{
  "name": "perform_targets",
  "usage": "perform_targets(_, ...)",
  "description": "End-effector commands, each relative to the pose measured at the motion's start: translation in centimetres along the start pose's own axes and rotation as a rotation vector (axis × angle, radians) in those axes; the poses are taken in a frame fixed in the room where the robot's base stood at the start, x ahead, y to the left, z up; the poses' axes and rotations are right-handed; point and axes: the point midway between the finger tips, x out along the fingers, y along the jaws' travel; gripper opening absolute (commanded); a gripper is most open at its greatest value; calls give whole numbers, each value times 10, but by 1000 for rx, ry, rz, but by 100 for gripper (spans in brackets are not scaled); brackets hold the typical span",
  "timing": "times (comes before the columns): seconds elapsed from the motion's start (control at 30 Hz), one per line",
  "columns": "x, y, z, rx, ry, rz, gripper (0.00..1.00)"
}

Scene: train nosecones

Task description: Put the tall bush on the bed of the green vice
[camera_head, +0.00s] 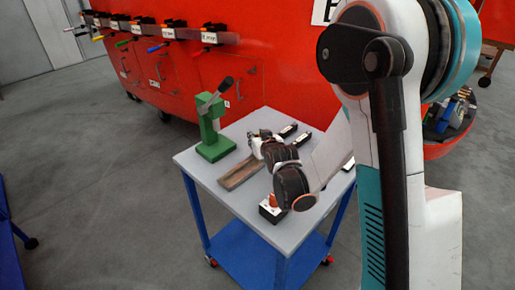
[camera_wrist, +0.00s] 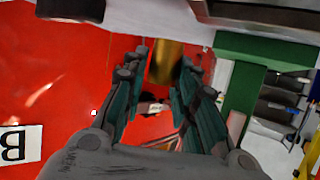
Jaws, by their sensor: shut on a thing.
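My gripper (camera_wrist: 160,85) is shut on a brass-coloured cylindrical bush (camera_wrist: 166,63), whose side shows between the fingers in the wrist view. In the head view my gripper (camera_head: 257,143) is low over the table and the bush cannot be made out. Several dark vices with coloured handles stand in a row on the red body at the back. One of them has a green handle (camera_head: 123,43). A green press-like stand (camera_head: 214,145) with a dark lever stands on the table's far left corner, left of my gripper. It also shows in the wrist view (camera_wrist: 239,98).
The grey table (camera_head: 228,199) has a blue frame and lower shelf. On it lie a brown tray (camera_head: 241,173), a small block with an orange top (camera_head: 268,211) and small black parts (camera_head: 288,130). The red body (camera_head: 270,60) rises behind. Open floor lies left.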

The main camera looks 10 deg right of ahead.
Motion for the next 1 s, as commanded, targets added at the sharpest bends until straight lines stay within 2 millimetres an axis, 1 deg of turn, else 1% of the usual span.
perform_targets(0.1,8,0,19,0,0,0,0)
perform_targets(0.2,13,0,31,0,0,0,0)
perform_targets(0.27,14,0,34,0,0,0,0)
perform_targets(0.47,14,0,33,0,0,0,0)
perform_targets(0.6,15,0,36,0,0,0,0)
perform_targets(0.63,15,0,36,0,0,0,29)
perform_targets(0.67,15,0,35,0,0,0,36)
perform_targets(0.7,14,0,35,0,0,0,45)
perform_targets(0.73,14,0,35,0,0,0,47)
perform_targets(1.0,14,0,35,0,0,0,47)
